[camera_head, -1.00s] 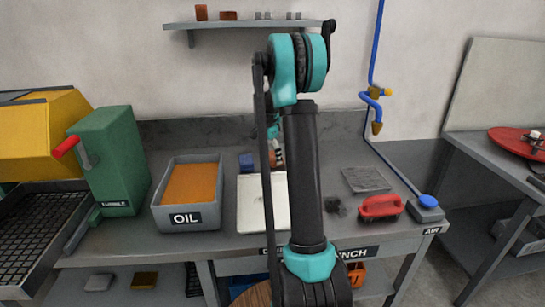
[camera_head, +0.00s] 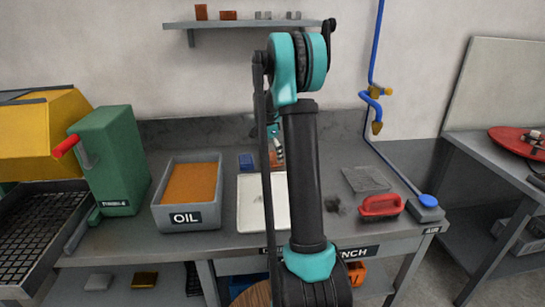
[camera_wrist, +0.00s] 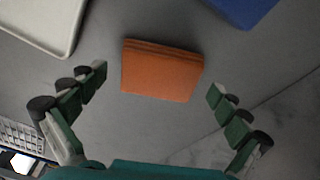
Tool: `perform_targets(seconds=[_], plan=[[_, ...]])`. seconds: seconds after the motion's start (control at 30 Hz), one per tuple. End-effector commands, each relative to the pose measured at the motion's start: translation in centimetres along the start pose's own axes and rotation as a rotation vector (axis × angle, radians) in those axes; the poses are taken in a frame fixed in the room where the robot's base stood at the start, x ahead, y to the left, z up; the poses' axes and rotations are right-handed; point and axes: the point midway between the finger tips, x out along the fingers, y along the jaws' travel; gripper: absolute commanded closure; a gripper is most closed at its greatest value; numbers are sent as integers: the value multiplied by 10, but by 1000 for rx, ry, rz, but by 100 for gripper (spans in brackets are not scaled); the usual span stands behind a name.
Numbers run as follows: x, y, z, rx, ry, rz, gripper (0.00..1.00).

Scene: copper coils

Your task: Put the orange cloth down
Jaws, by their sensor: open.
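The orange cloth (camera_wrist: 161,71) is a folded, flat rectangle lying on the grey bench top in the wrist view. Its layered edge is at the upper side. My gripper (camera_wrist: 158,83) is open, with one green finger left of the cloth and one right of it. Visible gaps separate both fingers from the cloth, and nothing is held. In the head view my arm hides most of the gripper, and only a small orange patch of the cloth (camera_head: 274,161) shows beside it.
A white tray (camera_wrist: 66,42) lies left of the cloth, and a blue object (camera_wrist: 243,8) lies to its upper right. A wall shelf (camera_head: 245,24) is above.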

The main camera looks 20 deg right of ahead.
Motion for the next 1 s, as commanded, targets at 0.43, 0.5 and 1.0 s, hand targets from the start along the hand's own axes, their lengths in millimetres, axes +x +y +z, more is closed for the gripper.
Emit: perform_targets(seconds=[0.43, 0.5, 1.0], plan=[[-85, 0, 0, 0, 0, 0, 0], [-95, 0, 0, 0, 0, 0, 0], [-115, 0, 0, 0, 0, 0, 0]])
